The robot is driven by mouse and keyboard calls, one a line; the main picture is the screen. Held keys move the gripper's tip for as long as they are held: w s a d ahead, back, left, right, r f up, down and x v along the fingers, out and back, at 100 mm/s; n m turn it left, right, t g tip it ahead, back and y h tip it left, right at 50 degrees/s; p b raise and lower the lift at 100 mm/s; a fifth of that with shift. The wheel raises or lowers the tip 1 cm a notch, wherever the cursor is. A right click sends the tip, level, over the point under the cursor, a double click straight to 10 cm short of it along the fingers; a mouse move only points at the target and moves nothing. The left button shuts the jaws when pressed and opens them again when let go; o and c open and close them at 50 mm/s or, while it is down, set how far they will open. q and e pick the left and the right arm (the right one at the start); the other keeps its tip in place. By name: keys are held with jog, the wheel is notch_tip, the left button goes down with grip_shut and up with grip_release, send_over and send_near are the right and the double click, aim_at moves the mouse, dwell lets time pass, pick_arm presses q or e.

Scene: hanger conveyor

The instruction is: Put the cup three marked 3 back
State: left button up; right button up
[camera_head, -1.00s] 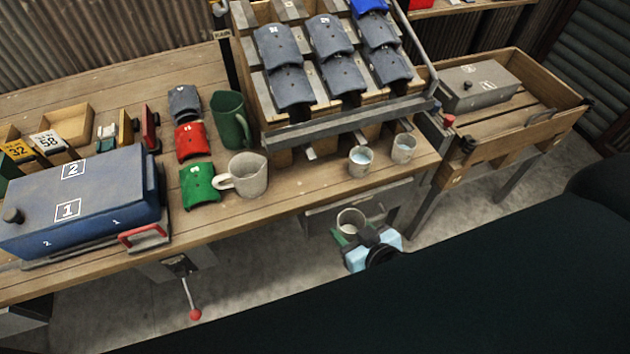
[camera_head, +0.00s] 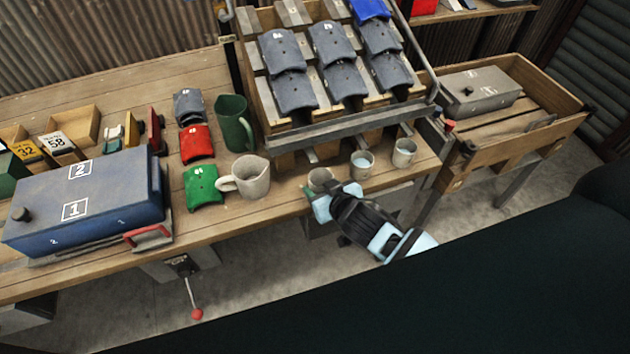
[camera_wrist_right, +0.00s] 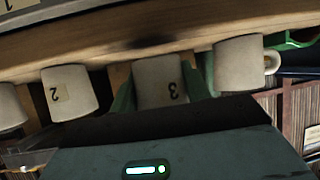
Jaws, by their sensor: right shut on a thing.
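The cup marked 3 (camera_wrist_right: 160,82) is a pale cup between my right gripper's green fingers, and the 3 reads upside down in the right wrist view. In the head view this cup (camera_head: 319,178) is at the bench's front edge, partly hidden by my right gripper (camera_head: 318,190), which is shut on it. I cannot tell whether the cup touches the bench top. The cup marked 2 (camera_wrist_right: 70,92) stands beside it; in the head view it is the nearer cup (camera_head: 362,165). Another cup (camera_head: 404,153) stands farther right. My left gripper is not in view.
A cream pitcher (camera_head: 250,177) stands left of the held cup, with a green jug (camera_head: 236,125) behind it. A sloped rack of grey covers (camera_head: 290,92) rises behind the cups. A blue box (camera_head: 85,205) sits at left. The wooden bench (camera_head: 285,205) has a narrow clear front strip.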

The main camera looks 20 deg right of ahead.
aim_at(316, 184)
jog(key=w, duration=0.3)
jog(key=shift+a, duration=0.3)
jog(key=shift+w+f, duration=0.1)
jog(key=shift+f, duration=0.6)
jog(key=shift+f, duration=0.1)
jog(key=shift+f, duration=0.15)
jog(key=o, duration=1)
